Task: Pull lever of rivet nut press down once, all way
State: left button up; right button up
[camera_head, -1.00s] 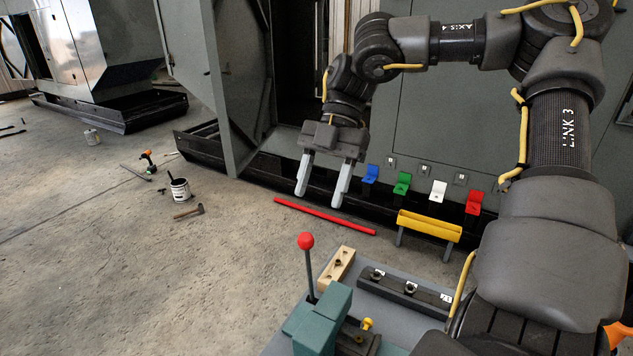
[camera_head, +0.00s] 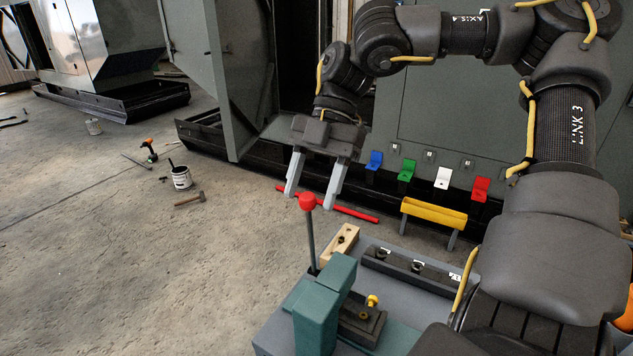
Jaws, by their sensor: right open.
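The rivet nut press (camera_head: 322,300) is a teal machine on a grey bench at the bottom middle. Its lever (camera_head: 310,240) stands nearly upright and ends in a red ball knob (camera_head: 307,201). My right gripper (camera_head: 310,202) is open, with two light grey fingers pointing down. In the picture the knob shows between and just at the level of the fingertips; I cannot tell the distance in depth, and no contact is clear. My left gripper is not in view.
On the bench (camera_head: 270,340) lie a wooden block (camera_head: 340,245) and a dark rail (camera_head: 410,266) with nuts. A yellow bar (camera_head: 434,214) and coloured brackets (camera_head: 443,178) stand behind. A red rod (camera_head: 350,213) lies past the knob. Open floor is to the left.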

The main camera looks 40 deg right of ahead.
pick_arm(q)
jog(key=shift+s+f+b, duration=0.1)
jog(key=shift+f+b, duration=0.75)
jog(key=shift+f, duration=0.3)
pick_arm(e)
jog(key=shift+x, duration=1.3)
jog(key=shift+c, duration=0.4)
jog(key=c, duration=1)
jog(key=shift+w+d+r+p, duration=0.15)
jog(key=shift+d+r+p, duration=0.05)
jog(key=shift+d+p, duration=0.35)
jog(key=shift+c, duration=0.2)
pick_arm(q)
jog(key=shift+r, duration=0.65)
pick_arm(e)
jog(key=shift+w+d+f, duration=0.1)
jog(key=shift+w+d, duration=0.1)
jog(key=shift+d, duration=0.5)
